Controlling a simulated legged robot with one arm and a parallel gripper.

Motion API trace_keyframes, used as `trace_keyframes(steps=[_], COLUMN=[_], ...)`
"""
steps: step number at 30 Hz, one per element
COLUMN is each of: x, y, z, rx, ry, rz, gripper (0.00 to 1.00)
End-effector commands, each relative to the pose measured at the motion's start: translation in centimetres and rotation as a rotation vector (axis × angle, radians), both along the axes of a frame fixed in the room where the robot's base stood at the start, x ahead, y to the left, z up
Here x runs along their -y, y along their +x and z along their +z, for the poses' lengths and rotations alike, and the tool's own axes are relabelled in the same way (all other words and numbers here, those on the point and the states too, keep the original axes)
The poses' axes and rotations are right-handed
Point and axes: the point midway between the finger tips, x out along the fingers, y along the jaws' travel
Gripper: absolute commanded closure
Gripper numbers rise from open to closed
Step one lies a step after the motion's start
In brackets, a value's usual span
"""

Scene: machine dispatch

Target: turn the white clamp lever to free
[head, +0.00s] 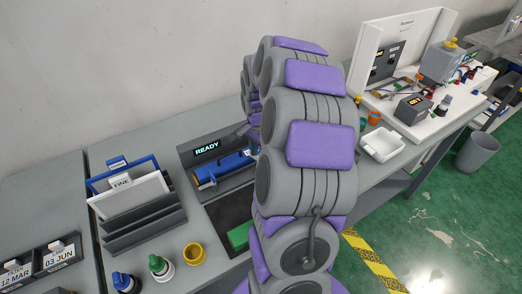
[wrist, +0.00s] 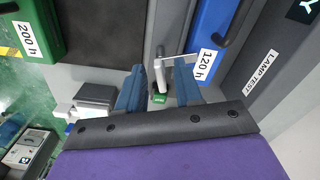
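The white clamp lever (wrist: 160,77) shows in the wrist view, with an arm reaching right toward the blue unit marked 120 h (wrist: 209,40). A small green tag (wrist: 159,99) lies at its lower end. My gripper (wrist: 158,70) is open, with one blue-grey finger on each side of the lever's upright part. I cannot tell whether the right finger touches the lever. In the head view the blue unit (head: 222,168) sits in a grey holder under a READY display (head: 207,148). My arm hides the lever and my gripper there.
A green unit marked 200 h (wrist: 30,38) is at the wrist view's upper left. A panel marked LAMP TEST (wrist: 262,72) stands at the right. In the head view, a file rack (head: 145,225) and capped bottles (head: 160,266) stand left, a white tray (head: 381,145) right.

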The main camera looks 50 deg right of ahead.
Motion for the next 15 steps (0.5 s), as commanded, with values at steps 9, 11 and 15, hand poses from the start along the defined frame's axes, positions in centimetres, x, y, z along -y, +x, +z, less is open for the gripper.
trace_keyframes(steps=[9,11,15], x=[1.1,1.2,0.9], y=[0.0,0.1,0.1], z=[-0.4,-0.4,-0.3], rx=[0.002,0.002,0.001], ry=[0.011,0.010,0.006], rz=[-0.001,-0.001,0.000], gripper=[0.96,1.00,1.00])
